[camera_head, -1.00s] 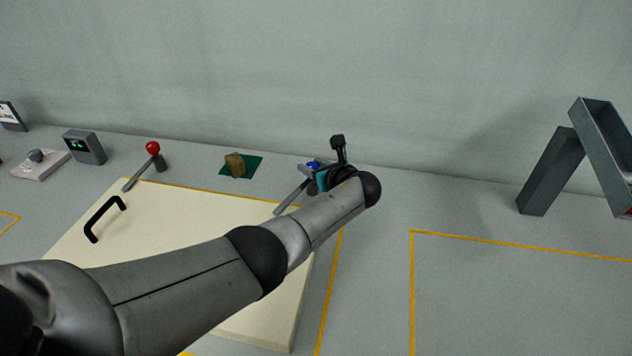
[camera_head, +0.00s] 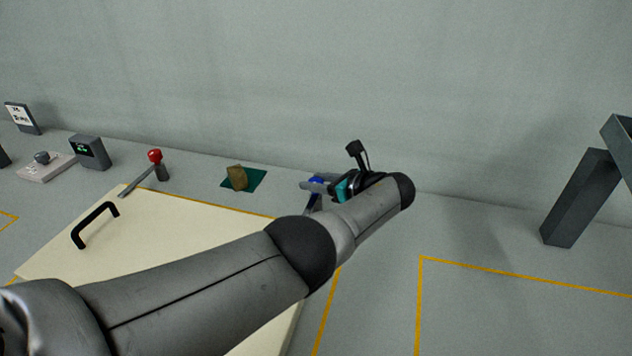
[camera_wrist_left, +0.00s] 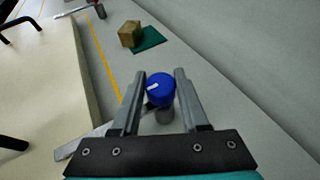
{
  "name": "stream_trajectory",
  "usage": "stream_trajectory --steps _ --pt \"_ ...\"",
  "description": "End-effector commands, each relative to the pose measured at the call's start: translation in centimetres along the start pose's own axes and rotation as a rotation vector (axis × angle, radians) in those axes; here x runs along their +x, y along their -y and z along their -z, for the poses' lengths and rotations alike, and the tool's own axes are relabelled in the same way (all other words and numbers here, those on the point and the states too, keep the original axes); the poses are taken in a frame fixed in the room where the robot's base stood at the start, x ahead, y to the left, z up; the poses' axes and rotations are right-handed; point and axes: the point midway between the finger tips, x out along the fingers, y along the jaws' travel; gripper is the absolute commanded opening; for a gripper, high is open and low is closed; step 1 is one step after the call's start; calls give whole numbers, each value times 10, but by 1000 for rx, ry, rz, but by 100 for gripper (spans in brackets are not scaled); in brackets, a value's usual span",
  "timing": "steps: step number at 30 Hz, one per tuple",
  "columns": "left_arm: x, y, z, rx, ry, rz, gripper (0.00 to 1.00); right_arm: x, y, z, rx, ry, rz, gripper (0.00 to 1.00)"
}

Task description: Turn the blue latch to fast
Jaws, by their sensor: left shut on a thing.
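The blue latch has a round blue knob (camera_wrist_left: 160,88) with a white mark, on a grey post. Its flat grey bar (camera_wrist_left: 76,146) reaches left in the left wrist view, its end at the edge of the cream panel (camera_wrist_left: 40,90). In the head view the blue knob (camera_head: 316,181) shows beside my left gripper (camera_head: 322,186), and the bar (camera_head: 313,203) is partly hidden by my arm. My left gripper (camera_wrist_left: 160,73) is shut on the blue knob, one finger on each side. My right gripper is not in view.
A red-knobbed latch (camera_head: 155,157) stands at the panel's far left corner. A black handle (camera_head: 94,222) is on the panel. A brown block (camera_head: 237,177) sits on a green mat (camera_head: 257,179). A grey stand (camera_head: 580,198) is at right. Floor between is clear.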

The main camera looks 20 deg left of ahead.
Motion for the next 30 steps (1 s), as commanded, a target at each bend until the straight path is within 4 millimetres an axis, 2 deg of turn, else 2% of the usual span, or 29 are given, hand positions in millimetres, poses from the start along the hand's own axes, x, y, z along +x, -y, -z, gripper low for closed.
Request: stream_trajectory --steps 5,6,13,23,26,30 --pt "1 0 -1 -1 0 0 0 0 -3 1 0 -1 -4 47" --pt "1 0 -1 -1 0 0 47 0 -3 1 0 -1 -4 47" --pt "1 0 -1 -1 0 0 73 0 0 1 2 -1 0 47" --pt "-3 0 -1 0 -1 1 74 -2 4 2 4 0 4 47" --pt "-13 1 -2 0 -2 4 74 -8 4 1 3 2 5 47" --pt "-41 1 -3 0 -3 5 74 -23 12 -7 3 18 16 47"
